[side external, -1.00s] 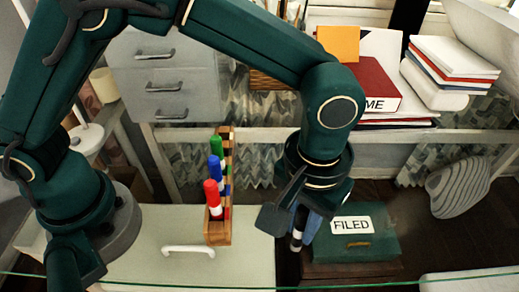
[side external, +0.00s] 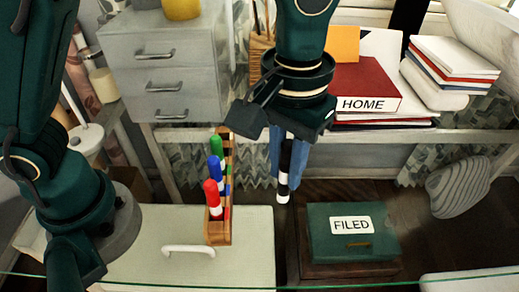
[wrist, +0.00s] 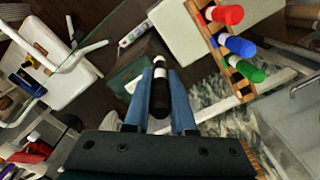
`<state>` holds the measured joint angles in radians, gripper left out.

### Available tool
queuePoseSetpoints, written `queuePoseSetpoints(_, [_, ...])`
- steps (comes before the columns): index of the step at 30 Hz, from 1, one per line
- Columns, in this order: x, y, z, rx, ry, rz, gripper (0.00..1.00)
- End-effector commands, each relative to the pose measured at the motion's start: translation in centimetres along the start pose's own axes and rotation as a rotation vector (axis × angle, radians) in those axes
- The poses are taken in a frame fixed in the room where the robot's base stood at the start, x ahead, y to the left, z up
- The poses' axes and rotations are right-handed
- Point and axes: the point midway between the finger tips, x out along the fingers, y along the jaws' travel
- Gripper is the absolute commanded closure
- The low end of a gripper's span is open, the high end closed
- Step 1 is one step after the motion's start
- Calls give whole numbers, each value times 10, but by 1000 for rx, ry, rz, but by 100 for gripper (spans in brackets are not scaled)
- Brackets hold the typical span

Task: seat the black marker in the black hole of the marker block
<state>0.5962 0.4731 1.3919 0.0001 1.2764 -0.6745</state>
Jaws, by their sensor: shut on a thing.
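My gripper (side external: 288,172) is shut on the black marker (side external: 284,187), which hangs upright between the blue fingers with a white band near its lower end. In the wrist view the marker (wrist: 159,93) lies between the two fingers. The wooden marker block (side external: 217,236) stands on the pale table to the left of my gripper, and my gripper is raised and apart from it. The block holds a red marker (side external: 212,195), a blue marker (side external: 216,170) and a green marker (side external: 217,147), all upright. I cannot make out the black hole.
A white handle (side external: 188,249) lies in front of the block on the pale table (side external: 140,235). A green box labelled FILED (side external: 330,250) stands to the right, below my gripper. Grey drawers (side external: 165,70) and stacked books (side external: 365,90) are behind.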

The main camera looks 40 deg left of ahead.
Motion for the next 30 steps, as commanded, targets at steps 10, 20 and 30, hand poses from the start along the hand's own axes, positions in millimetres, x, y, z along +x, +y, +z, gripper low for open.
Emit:
queuePoseSetpoints(10, [-34, -52, -23, -3, 2, 1, 100])
queuePoseSetpoints(20, [-65, -59, -26, 1, 5, 2, 100])
queuePoseSetpoints(30, [-90, -65, -26, -2, 1, 0, 100])
